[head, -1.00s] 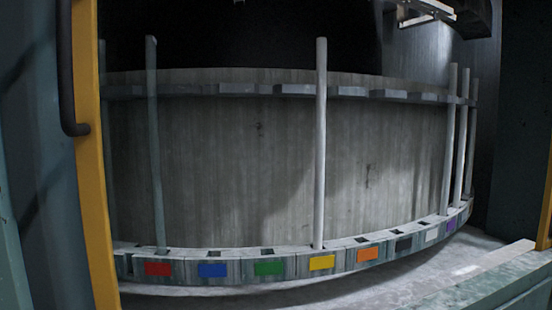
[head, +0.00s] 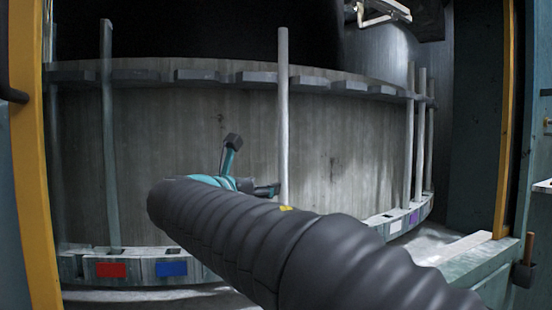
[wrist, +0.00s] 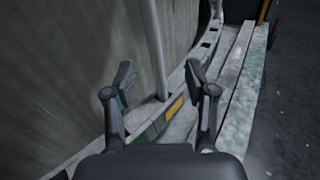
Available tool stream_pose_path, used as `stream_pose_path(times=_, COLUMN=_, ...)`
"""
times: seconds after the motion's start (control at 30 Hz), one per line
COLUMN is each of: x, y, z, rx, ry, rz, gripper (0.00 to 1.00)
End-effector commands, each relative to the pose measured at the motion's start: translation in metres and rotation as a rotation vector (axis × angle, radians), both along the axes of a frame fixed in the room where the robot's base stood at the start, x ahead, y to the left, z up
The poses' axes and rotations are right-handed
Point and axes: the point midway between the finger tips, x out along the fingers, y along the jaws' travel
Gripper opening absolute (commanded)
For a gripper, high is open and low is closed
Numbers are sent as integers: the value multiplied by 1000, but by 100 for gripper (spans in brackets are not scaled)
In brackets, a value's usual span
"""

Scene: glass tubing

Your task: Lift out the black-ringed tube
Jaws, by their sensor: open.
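A tall pale grey tube (head: 283,105) stands upright in the curved rack at the yellow label. It also shows in the wrist view (wrist: 155,45), its foot in a socket beside the yellow patch (wrist: 175,107). My gripper (head: 252,166) is open, in front of the rack just left of this tube in the head view. In the wrist view the tube appears between the two open fingers (wrist: 160,78), seemingly beyond the tips; I cannot tell how far. Other tubes stand at the far left (head: 108,130) and right (head: 409,135). I see no black ring on any tube.
The curved rack has a lower row of sockets with coloured labels, red (head: 111,270) and blue (head: 171,268) at left, and an upper bracket rail (head: 197,76). A concrete wall (head: 340,140) stands behind. My arm hides the middle labels. Yellow posts (head: 30,150) flank the opening.

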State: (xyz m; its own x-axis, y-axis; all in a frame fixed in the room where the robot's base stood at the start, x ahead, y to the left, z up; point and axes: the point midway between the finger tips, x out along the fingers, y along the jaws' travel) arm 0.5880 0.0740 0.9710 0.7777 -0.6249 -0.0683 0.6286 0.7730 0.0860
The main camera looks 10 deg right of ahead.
Motion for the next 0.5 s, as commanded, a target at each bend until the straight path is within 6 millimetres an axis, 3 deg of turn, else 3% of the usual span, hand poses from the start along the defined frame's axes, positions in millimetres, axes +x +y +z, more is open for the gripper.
stream_pose_path(times=0.07, x=6, y=12, z=8, rx=-70, ry=0, rz=11, gripper=56)
stream_pose_path(times=0.17, x=12, y=13, z=15, rx=-110, ry=0, rz=11, gripper=56)
stream_pose_path(times=0.5, x=56, y=-24, z=15, rx=-113, ry=2, rz=7, gripper=56)
